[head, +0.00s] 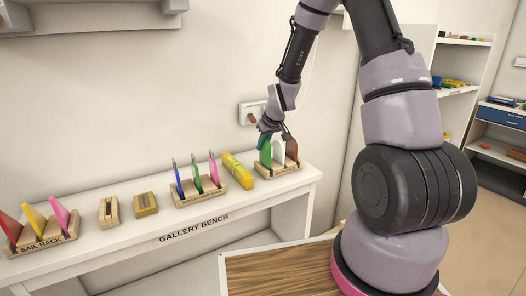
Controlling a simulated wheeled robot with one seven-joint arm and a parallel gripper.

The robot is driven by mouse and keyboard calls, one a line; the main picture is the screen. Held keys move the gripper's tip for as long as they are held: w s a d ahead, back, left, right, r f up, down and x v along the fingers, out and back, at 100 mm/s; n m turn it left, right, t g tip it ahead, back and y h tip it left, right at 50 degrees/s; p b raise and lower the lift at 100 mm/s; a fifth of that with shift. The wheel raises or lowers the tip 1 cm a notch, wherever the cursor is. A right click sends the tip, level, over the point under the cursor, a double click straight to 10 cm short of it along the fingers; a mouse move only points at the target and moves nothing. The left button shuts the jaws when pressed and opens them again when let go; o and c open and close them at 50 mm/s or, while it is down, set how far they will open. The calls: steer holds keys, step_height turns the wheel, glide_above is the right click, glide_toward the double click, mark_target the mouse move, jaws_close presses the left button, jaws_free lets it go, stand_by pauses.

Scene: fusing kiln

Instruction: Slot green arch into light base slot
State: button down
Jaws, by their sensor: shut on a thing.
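My gripper (275,136) is at the right end of the gallery bench, above a wooden rack (280,169). It is shut on the green arch (265,155), an upright green piece at the rack's left side. The arch's lower end is at the rack; I cannot tell whether it is seated or lifted slightly. The light base (109,212), a small pale wooden block with a dark slot, lies on the bench's left half, apart from my gripper. A darker yellowish block (145,204) lies just right of it.
A white piece (278,152) and a brown piece (292,149) stand beside the green arch. A rack with blue, green and pink pieces (200,190) and a yellow block (237,166) stand between it and the bases. The sail rack (45,243) is at far left.

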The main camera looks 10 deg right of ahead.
steer(key=shift+f, duration=1.05)
steer(key=shift+f, duration=0.1)
steer(key=shift+f, duration=0.15)
steer(key=c, duration=0.9)
jaws_free()
